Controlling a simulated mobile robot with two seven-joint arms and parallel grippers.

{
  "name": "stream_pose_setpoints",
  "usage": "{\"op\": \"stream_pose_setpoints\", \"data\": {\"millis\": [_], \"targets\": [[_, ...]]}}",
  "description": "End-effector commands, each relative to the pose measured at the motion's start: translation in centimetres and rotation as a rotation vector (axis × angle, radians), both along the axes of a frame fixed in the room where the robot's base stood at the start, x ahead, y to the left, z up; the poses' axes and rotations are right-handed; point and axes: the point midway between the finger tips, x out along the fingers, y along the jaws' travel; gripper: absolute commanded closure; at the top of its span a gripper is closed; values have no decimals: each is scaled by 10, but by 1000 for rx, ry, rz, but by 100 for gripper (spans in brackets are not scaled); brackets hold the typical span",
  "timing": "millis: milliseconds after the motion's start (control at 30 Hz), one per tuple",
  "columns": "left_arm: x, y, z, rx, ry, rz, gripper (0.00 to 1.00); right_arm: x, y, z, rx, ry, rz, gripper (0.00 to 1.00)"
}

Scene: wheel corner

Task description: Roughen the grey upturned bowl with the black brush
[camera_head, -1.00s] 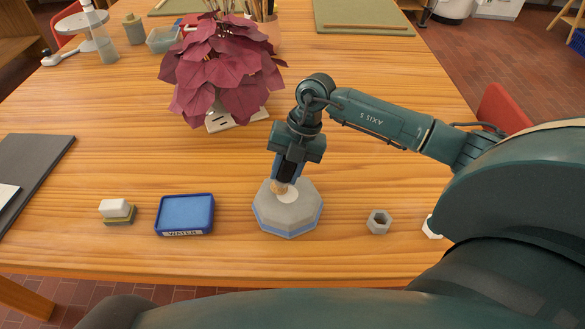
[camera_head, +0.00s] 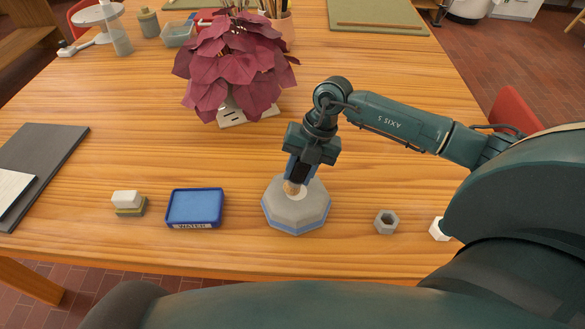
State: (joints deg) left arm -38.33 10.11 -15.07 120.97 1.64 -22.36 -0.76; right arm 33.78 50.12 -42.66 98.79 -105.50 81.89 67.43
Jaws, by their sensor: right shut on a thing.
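The grey upturned bowl (camera_head: 297,214) is faceted, with a blue band around its lower edge and a pale round patch on top. It sits on the wooden table in front of me. My right gripper (camera_head: 297,176) points down over the top of the bowl, shut on the black brush. The brush is mostly hidden by the gripper; a small tan part shows at its lower end, at or just above the pale patch. I cannot tell whether it touches. My left gripper is not in view.
A blue water tray (camera_head: 195,207) and a small block stack (camera_head: 128,203) stand left of the bowl. A grey hex nut (camera_head: 386,222) and a white piece (camera_head: 439,229) lie right. A red-leaved plant (camera_head: 232,65) stands behind. A dark board (camera_head: 45,165) lies far left.

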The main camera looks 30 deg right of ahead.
Motion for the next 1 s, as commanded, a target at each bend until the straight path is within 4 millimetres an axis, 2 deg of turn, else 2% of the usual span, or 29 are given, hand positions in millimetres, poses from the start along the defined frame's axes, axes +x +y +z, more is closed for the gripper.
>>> {"op": "stream_pose_setpoints", "data": {"millis": [800, 1000], "targets": [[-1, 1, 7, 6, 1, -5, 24, -19, -34, 1, -3, 3, -1, 92], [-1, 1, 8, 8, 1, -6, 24, -22, -34, 1, -2, 2, 1, 92]]}}
